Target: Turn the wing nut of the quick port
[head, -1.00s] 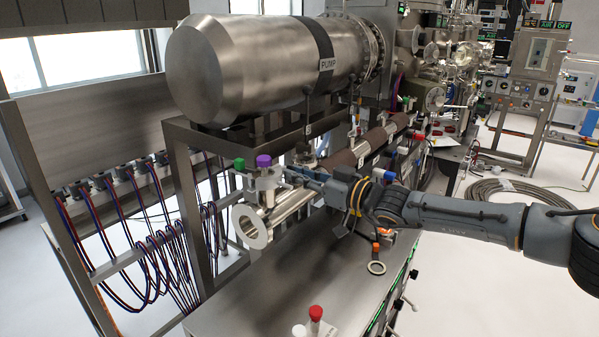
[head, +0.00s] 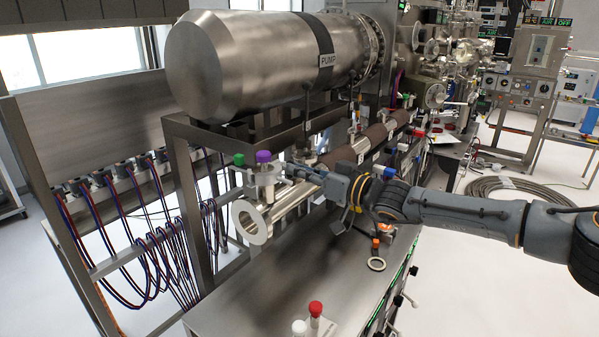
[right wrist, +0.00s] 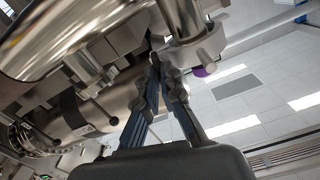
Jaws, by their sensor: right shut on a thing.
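The quick port is a steel tube with an open round flange (head: 252,222) over the near end of the bench. Its upper fitting carries a purple knob (head: 263,156) and a green knob (head: 239,161); the purple one also shows in the right wrist view (right wrist: 201,71). My right gripper (head: 291,169) reaches in from the right, just beside that fitting. In the right wrist view its fingers (right wrist: 166,65) are close together at the fitting, shut on a small metal part, the wing nut, which they mostly hide. My left gripper is out of view.
The large pump cylinder (head: 255,65) hangs above the port on a steel frame. A ring with an orange-topped part (head: 376,264) and a red-capped item (head: 315,308) stand on the bench top (head: 270,290). The bench middle is clear.

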